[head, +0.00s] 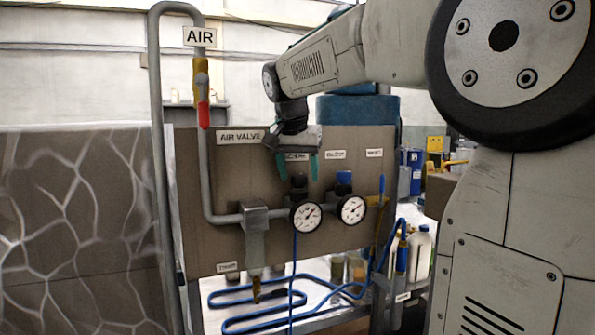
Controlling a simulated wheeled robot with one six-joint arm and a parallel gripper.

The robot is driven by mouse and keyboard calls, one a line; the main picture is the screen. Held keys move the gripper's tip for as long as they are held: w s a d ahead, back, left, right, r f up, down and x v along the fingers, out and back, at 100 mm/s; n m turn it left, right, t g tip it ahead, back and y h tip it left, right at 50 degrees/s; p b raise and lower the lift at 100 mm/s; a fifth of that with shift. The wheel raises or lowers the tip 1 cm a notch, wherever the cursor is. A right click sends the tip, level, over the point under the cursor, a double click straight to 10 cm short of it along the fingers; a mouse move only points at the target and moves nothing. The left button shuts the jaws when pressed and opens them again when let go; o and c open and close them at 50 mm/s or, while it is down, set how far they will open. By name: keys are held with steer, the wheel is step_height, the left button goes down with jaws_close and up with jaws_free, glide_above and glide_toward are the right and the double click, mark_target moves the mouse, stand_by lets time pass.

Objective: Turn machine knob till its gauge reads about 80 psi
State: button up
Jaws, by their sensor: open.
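The machine panel (225,170) is a brown board with grey air piping. Two round white gauges hang on it, a left gauge (306,216) and a right gauge (352,209). Their needles are too small to read exactly. A dark knob (299,181) stands above the left gauge, and a blue-topped knob (344,178) stands above the right gauge. My gripper (297,168) has green fingertips and points down from above the left knob. Its fingers are open and apart, with the tips just above or around the knob's top; depth is unclear.
A red-handled valve (203,105) sits on the pipe under the AIR sign (199,36). A blue hose (270,305) coils below the panel. White bottles (420,255) stand at the right, and a cracked-pattern wall (80,230) fills the left.

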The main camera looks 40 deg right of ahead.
steer(key=v, duration=0.7)
steer(key=shift+a+r, duration=0.2)
steer(key=shift+r, duration=0.15)
steer(key=s+a+f+n+y, duration=0.1)
steer(key=s+a+f+n, duration=0.2)
steer(key=s+a+f, duration=0.2)
steer(key=s+a+f+n+y, duration=0.1)
steer(key=s+a+f+n, duration=0.3)
steer(key=s+f, duration=0.8)
steer(key=s+a+f+n+g+y, duration=0.1)
steer(key=s+a+f+n, duration=0.3)
steer(key=s+f, duration=0.5)
steer(key=shift+a+f+y, duration=0.3)
steer(key=shift+a+f, duration=0.4)
steer(key=shift+a, duration=0.1)
